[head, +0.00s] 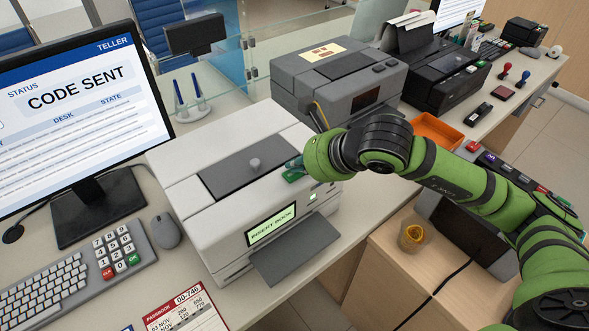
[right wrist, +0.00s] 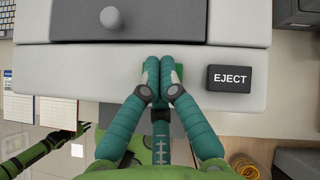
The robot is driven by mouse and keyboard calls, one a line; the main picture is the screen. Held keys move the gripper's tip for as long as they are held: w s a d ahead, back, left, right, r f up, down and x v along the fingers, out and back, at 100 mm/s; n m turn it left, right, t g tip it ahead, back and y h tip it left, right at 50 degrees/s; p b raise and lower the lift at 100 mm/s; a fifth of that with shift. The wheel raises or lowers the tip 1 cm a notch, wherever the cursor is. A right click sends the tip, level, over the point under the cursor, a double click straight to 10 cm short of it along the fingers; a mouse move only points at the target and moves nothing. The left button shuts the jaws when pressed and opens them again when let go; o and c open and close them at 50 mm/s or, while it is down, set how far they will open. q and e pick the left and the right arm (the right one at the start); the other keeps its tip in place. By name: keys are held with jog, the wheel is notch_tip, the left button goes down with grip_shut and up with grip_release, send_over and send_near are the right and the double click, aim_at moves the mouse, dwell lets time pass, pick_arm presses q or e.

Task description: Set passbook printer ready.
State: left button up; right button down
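The passbook printer (head: 180,160) is a pale grey box with a dark lid and knob (head: 254,164). Its lit display (head: 271,225) reads "INSERT BOOK", above a dark front tray (head: 295,250). My right gripper (head: 294,167) is at the printer's top front edge. In the right wrist view its fingers (right wrist: 160,68) are together over a green button (right wrist: 179,72), partly covering it; nothing shows held between them. I cannot tell whether they press it. An EJECT button (right wrist: 231,78) is to their right. My left gripper (right wrist: 80,130) shows small at lower left in that view.
A passbook (head: 186,312) numbered 00-746 lies at the front edge. The monitor (head: 75,110) reads "CODE SENT"; a keyboard (head: 75,285) and mouse (head: 166,230) stand left of the printer. A darker grey machine (head: 340,75) and orange tray (head: 436,130) are beyond it.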

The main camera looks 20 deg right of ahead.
aim_at(297, 174)
jog(key=shift+r, duration=0.8)
jog(key=shift+p, duration=0.3)
jog(key=shift+r+p, duration=1.3)
jog(key=shift+r, duration=1.25)
jog(key=shift+a, duration=0.1)
